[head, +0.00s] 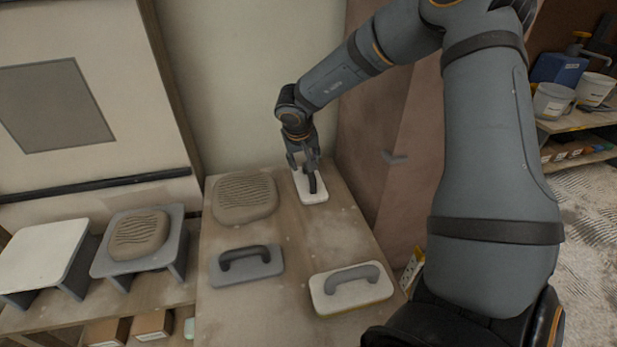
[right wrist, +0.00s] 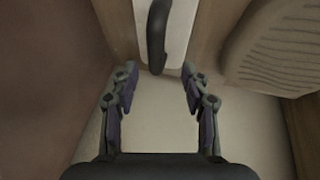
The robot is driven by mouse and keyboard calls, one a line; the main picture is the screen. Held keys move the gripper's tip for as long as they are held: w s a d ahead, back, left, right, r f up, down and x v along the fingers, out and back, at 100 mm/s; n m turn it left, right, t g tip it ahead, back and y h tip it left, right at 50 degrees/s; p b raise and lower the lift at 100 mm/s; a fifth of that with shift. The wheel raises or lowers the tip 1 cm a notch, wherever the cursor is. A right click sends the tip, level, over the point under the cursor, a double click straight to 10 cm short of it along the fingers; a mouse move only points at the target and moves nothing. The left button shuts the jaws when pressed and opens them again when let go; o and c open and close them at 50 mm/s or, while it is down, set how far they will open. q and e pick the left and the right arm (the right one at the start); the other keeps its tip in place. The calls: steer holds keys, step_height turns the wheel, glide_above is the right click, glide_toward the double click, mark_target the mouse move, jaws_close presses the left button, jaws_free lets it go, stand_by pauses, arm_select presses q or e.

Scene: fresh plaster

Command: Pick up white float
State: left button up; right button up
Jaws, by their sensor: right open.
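A white float (head: 319,197) with a dark handle lies at the far end of the wooden bench top. My right gripper (head: 304,165) hangs just above it, pointing down, and hides part of it. In the right wrist view, the white float (right wrist: 181,28) shows at the top, its dark handle running down toward the gap between the fingers. My right gripper (right wrist: 159,82) is open and empty there, with the handle's end just beyond the fingertips. My left gripper is not in view.
On the bench (head: 227,315) are a pale float with a grey handle (head: 350,290), a grey float with a dark handle (head: 247,267) and a ribbed tan pad (head: 244,198). A wall stands behind. Low stands (head: 40,258) are at left; a shelf with buckets (head: 553,100) is at right.

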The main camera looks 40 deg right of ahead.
steer(key=shift+w+d+f, duration=0.1)
steer(key=shift+d+f, duration=0.15)
steer(key=shift+f, duration=0.05)
steer(key=x, duration=0.5)
steer(key=shift+s+d, duration=0.1)
steer(key=shift+s, duration=0.15)
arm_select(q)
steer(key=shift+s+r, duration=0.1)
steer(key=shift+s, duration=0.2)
arm_select(e)
steer(key=shift+c, duration=0.3)
jaws_close()
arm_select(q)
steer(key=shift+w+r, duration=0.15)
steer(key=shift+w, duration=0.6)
arm_select(e)
steer(key=shift+r, duration=0.15)
